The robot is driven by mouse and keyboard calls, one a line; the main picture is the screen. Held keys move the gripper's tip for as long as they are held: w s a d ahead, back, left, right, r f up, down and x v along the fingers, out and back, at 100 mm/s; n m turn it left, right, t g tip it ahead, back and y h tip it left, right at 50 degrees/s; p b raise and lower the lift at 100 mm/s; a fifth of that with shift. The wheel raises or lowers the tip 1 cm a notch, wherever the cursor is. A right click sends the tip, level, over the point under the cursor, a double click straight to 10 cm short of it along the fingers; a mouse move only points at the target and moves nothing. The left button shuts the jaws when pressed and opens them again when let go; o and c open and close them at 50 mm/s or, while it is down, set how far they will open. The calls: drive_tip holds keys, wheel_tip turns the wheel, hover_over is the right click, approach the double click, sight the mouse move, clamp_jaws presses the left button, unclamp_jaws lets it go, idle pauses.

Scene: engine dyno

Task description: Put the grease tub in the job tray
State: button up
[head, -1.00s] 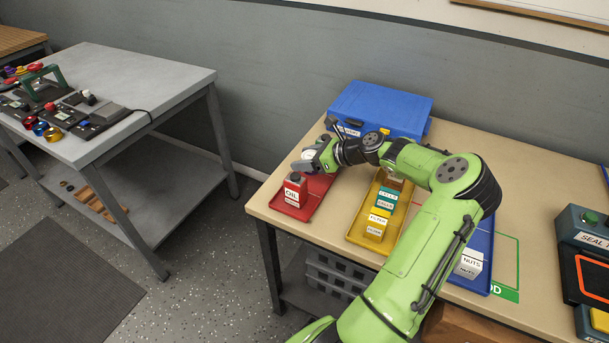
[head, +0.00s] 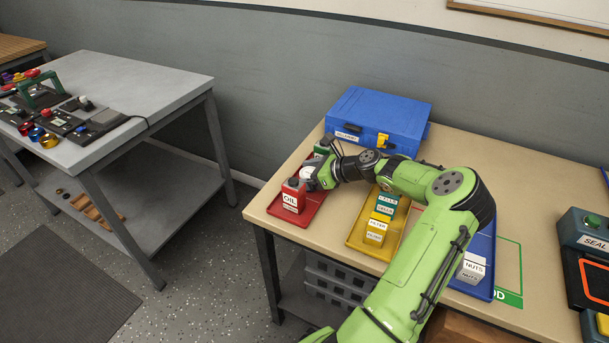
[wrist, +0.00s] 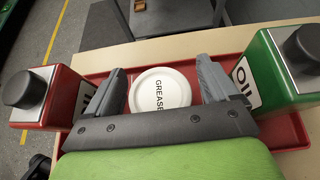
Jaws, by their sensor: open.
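The grease tub (wrist: 160,90) has a round white lid marked GREASE. It stands in the red tray (wrist: 283,134) between a red oil can (wrist: 47,97) and a green oil can (wrist: 285,68). My gripper (wrist: 160,76) is open, with one finger on each side of the tub; I cannot tell if they touch it. In the head view, my gripper (head: 316,174) is over the red tray (head: 297,217), and the tub (head: 305,173) shows partly beside the red can (head: 292,197). No tray in view is readably labelled as the job tray.
A yellow tray (head: 362,238) with several boxes and a blue tray (head: 483,287) with a nuts box (head: 472,268) lie to the right. A blue case (head: 378,116) stands behind. The cans stand close on both sides of my gripper.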

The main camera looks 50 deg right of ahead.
drive_tip(key=p+v, duration=0.4)
drive_tip(key=v, duration=0.7)
drive_tip(key=shift+r, duration=0.1)
drive_tip(key=shift+s+d+r, duration=0.1)
drive_tip(key=shift+s+d, duration=0.05)
drive_tip(key=shift+s, duration=0.3)
